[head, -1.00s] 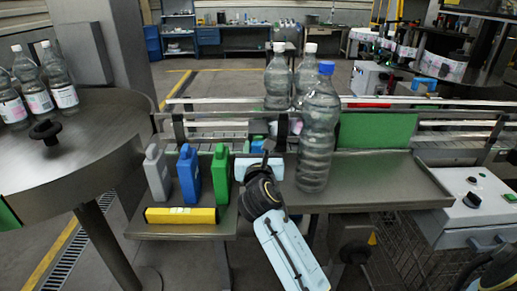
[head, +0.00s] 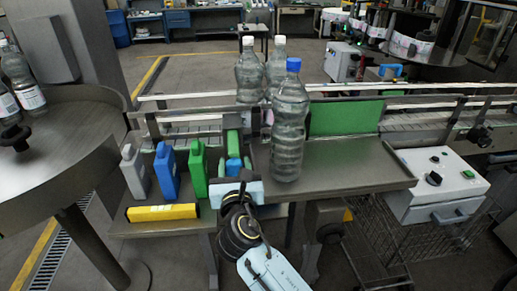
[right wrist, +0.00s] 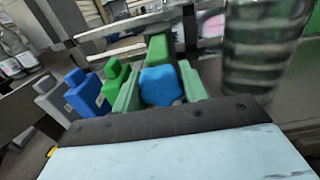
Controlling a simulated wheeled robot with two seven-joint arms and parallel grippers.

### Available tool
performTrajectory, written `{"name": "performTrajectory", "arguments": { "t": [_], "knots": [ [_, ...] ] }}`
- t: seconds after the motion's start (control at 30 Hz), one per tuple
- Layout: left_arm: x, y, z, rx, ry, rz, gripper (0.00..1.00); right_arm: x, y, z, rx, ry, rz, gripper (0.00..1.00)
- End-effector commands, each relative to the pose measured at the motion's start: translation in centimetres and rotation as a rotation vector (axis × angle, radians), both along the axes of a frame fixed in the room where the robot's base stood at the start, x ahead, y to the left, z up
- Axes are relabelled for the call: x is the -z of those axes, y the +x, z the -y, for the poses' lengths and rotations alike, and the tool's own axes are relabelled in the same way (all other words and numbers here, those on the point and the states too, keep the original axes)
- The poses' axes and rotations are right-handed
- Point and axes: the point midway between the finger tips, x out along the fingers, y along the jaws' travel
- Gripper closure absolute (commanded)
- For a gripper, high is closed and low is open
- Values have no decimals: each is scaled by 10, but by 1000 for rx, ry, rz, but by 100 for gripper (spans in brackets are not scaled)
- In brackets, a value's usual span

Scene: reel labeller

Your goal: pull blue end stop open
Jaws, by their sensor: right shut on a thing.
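The blue end stop (head: 233,167) is at the near side of the conveyor, left of the large clear bottle with the blue cap (head: 289,125). My right gripper (head: 235,168) is shut on it. In the right wrist view the blue end stop (right wrist: 161,86) sits between the two green fingers of the right gripper (right wrist: 160,92). A green block (right wrist: 157,48) shows right behind it. The gripper body hides the end stop's lower part. My left gripper is not in view.
Grey (head: 134,171), blue (head: 166,171) and green (head: 198,168) jugs stand left of the gripper, behind a yellow block (head: 162,212). Two white-capped bottles (head: 248,70) stand behind the blue-capped one. A bare metal shelf (head: 350,165) lies to the right.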

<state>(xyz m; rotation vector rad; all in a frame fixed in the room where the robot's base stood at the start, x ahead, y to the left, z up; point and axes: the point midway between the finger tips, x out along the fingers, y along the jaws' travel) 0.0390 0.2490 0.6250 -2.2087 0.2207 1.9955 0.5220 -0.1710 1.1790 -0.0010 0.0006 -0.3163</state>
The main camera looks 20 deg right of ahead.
Motion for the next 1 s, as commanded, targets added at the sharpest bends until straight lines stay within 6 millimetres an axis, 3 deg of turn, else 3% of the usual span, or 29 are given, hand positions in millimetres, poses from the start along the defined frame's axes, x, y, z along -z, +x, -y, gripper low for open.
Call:
{"name": "performTrajectory", "arguments": {
  "t": [0.37, 0.4, 0.53, 0.83, 1.0],
  "knots": [
    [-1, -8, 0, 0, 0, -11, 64, 1, -2, -6, -9, 1, 0, 98],
    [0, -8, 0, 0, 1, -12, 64, 1, -2, -6, -8, 1, 0, 51],
    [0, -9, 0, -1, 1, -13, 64, 1, -3, -5, -7, 1, 0, 35],
    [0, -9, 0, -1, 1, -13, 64, 1, -4, -5, -7, 1, 0, 35],
    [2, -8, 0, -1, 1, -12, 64, 2, -22, -12, -7, 2, -2, 35]
  ]
}}
